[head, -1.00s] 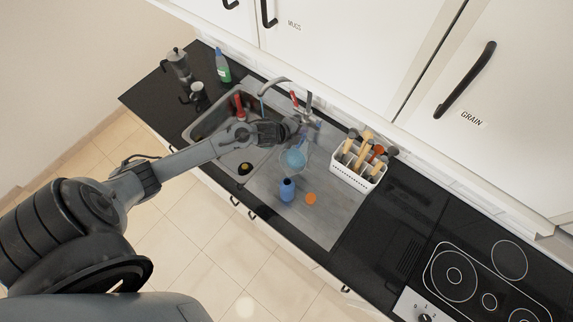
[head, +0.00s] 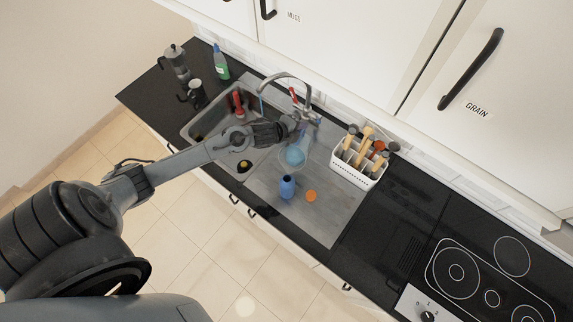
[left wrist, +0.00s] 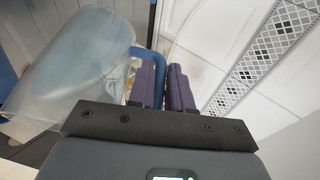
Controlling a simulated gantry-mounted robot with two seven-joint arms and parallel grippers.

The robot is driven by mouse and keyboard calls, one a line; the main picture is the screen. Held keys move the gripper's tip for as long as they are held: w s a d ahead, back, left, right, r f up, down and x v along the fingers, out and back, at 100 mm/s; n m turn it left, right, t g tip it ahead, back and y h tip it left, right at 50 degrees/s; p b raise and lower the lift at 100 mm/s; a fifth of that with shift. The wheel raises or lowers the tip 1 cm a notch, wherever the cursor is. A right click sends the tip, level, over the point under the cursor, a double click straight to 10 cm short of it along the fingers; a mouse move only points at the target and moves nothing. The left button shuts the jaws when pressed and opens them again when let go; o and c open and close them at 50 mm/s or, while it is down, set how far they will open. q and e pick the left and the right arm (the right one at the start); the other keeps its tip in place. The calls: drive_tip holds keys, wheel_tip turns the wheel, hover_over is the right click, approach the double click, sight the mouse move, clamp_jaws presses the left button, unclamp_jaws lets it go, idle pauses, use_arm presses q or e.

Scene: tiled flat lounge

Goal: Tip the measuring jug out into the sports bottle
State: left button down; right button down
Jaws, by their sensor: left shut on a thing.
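The measuring jug (head: 293,155) is a clear container with blue in it, beside the faucet over the grey drainboard. In the left wrist view the jug (left wrist: 75,70) is large, translucent and tilted, with a blue handle (left wrist: 133,72). My left gripper (head: 298,127) is shut on that handle; its purple fingers (left wrist: 166,88) lie along it. The blue sports bottle (head: 287,187) stands upright on the drainboard, below the jug in the head view and apart from it. An orange cap (head: 310,196) lies to the bottle's right. My right gripper is not in view.
A sink (head: 205,122) with a red item lies left, under the faucet (head: 285,77). A white utensil caddy (head: 358,172) stands right of the jug. A green bottle (head: 221,62), a mug (head: 196,93) and a moka pot (head: 175,60) stand at the back left.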

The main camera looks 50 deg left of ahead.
use_arm(q)
drive_tip(key=shift+d+r, duration=0.1)
drive_tip(key=shift+r, duration=0.15)
idle(0.3)
drive_tip(key=shift+s+r+t+b, duration=0.1)
drive_tip(key=shift+s+t+b, duration=0.05)
drive_tip(key=shift+t+b, duration=0.2)
drive_tip(key=shift+s+r+b, duration=0.1)
drive_tip(key=shift+r+b, duration=0.05)
drive_tip(key=shift+b, duration=0.15)
idle(0.7)
drive_tip(key=shift+s+d+r, duration=0.1)
idle(0.7)
drive_tip(key=shift+s+r+t+b, duration=0.1)
drive_tip(key=shift+t+b, duration=0.15)
drive_tip(key=shift+b, duration=0.3)
drive_tip(key=shift+s+d+r+y+b, duration=0.1)
drive_tip(key=shift+r+y+b, duration=0.1)
drive_tip(key=shift+y+b, duration=0.1)
idle(0.7)
drive_tip(key=shift+s+r+m+t+b, duration=0.1)
drive_tip(key=shift+m+t+b, duration=0.2)
drive_tip(key=shift+b, duration=0.05)
idle(0.4)
drive_tip(key=shift+s+d+r+b, duration=0.1)
drive_tip(key=shift+s+r+b, duration=0.1)
drive_tip(key=shift+b, duration=0.2)
idle(0.4)
